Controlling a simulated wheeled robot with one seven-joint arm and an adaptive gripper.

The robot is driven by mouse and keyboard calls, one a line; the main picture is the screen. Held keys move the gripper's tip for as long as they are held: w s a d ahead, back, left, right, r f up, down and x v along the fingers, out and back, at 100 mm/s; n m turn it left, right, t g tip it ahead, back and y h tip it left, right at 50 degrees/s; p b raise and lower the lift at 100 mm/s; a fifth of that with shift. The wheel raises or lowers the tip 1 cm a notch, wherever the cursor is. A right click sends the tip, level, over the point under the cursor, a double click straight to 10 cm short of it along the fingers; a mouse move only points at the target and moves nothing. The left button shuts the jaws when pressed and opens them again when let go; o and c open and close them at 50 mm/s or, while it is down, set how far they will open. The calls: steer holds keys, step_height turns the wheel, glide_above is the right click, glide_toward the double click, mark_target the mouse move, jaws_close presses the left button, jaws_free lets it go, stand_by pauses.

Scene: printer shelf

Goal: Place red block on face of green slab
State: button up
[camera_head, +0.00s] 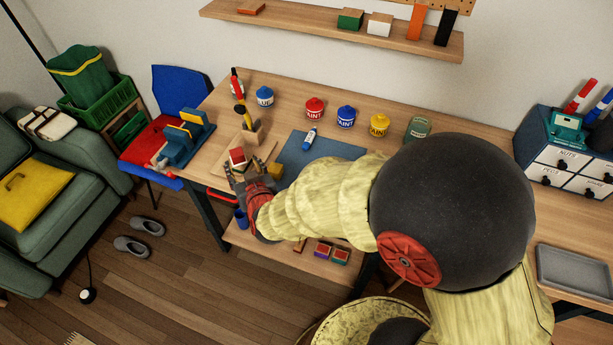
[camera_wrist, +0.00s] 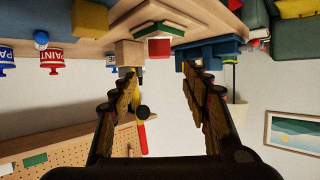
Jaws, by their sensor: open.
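The red block (camera_head: 238,156) is near the left end of the workbench, just beyond my gripper (camera_head: 246,181). In the wrist view, which looks upside down, the red block (camera_wrist: 159,47) shows upper centre, against the middle of the green slab (camera_wrist: 158,29). The two appear to touch, but I cannot tell how the block is supported. The slab shows as a green angled edge by a pale wooden board; I cannot make it out in the head view. My gripper (camera_wrist: 162,82) is open and empty, its fingers apart, with the block beyond the gap between the tips.
A wooden block (camera_head: 252,135) with a hammer stands behind the red block. A yellow block (camera_head: 276,170) is to its right, near a blue mat (camera_head: 325,148). Paint pots, including a red one (camera_head: 314,107), line the bench's back. A blue tool (camera_head: 182,140) is to the left.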

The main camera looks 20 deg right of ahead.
steer(key=s+d+r+g+y, duration=0.1)
steer(key=s+d+r+g, duration=0.1)
steer(key=s+d+r, duration=0.3)
steer(key=s+d+r+g, duration=0.2)
steer(key=s+d+r, duration=0.15)
steer(key=r, duration=0.35)
steer(key=s+d+r+g+h, duration=0.1)
steer(key=s+d, duration=0.2)
steer(key=s, duration=0.3)
steer(key=s+d+r+m+g, duration=0.1)
steer(key=s+d, duration=0.2)
steer(key=s, duration=0.3)
steer(key=s+d+r+g+h, duration=0.1)
steer(key=s+d, duration=0.2)
steer(key=s, duration=0.3)
steer(key=shift+s+d+g+h, duration=0.3)
steer(key=shift+s+d+g, duration=0.05)
steer(key=shift+s+g, duration=0.05)
